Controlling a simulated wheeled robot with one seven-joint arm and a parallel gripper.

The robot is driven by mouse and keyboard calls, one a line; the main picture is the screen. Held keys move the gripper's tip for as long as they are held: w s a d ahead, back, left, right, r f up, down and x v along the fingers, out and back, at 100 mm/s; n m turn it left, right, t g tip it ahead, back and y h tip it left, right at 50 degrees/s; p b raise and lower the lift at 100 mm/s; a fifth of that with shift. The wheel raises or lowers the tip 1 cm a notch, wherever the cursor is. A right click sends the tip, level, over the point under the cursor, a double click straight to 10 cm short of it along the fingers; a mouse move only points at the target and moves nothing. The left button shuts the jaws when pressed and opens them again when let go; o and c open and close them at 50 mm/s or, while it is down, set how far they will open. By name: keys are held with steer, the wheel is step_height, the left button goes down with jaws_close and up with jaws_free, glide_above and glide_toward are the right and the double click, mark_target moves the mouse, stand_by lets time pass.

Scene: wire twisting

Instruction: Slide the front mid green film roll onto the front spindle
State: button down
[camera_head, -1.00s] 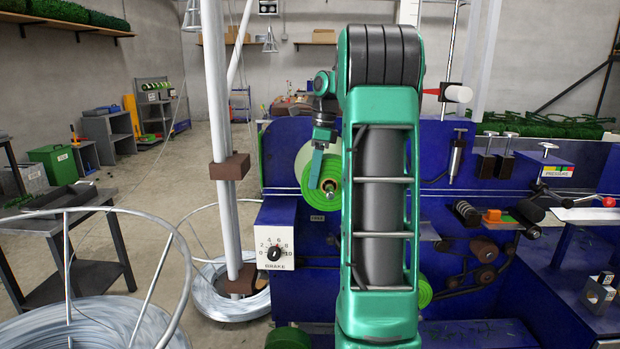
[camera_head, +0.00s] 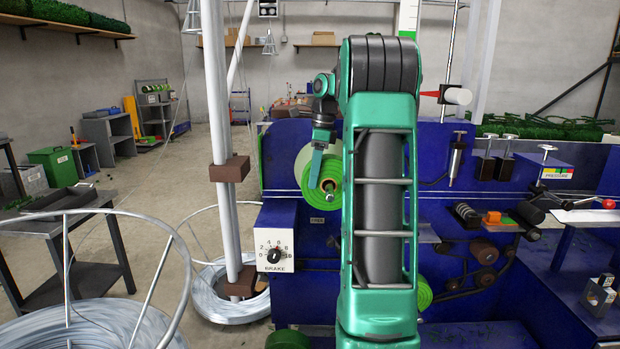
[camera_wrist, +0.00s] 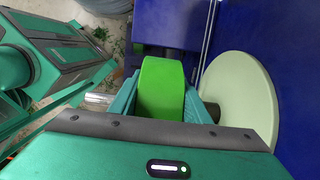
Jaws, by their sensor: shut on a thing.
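The green film roll (camera_head: 331,178) is in front of the pale disc (camera_head: 303,163) on the blue machine. In the wrist view the roll (camera_wrist: 162,90) sits between the two teal fingers of my gripper (camera_wrist: 163,80), which is shut on it. In the head view my gripper (camera_head: 317,168) reaches it from above. The metal spindle tip (camera_head: 329,186) shows at the roll's centre. Metal shaft shows beyond the left finger (camera_wrist: 98,100) and between the right finger and the pale disc (camera_wrist: 236,97), so the roll appears to be around the spindle. Its bore is hidden in the wrist view.
A brake box (camera_head: 276,250) is below left of the roll, beside white posts (camera_head: 220,120) with brown blocks. Another green roll (camera_head: 424,292) is lower right, partly behind my arm. Wire coils (camera_head: 95,325) and a dark table (camera_head: 60,225) are at the left.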

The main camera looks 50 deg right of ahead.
steer(key=shift+w+d, duration=0.45)
steer(key=shift+d, duration=0.15)
steer(key=c, duration=0.9)
jaws_free()
steer(key=r, duration=0.7)
steer(key=s+d+r, duration=0.1)
steer(key=r, duration=0.2)
steer(key=shift+r, duration=0.3)
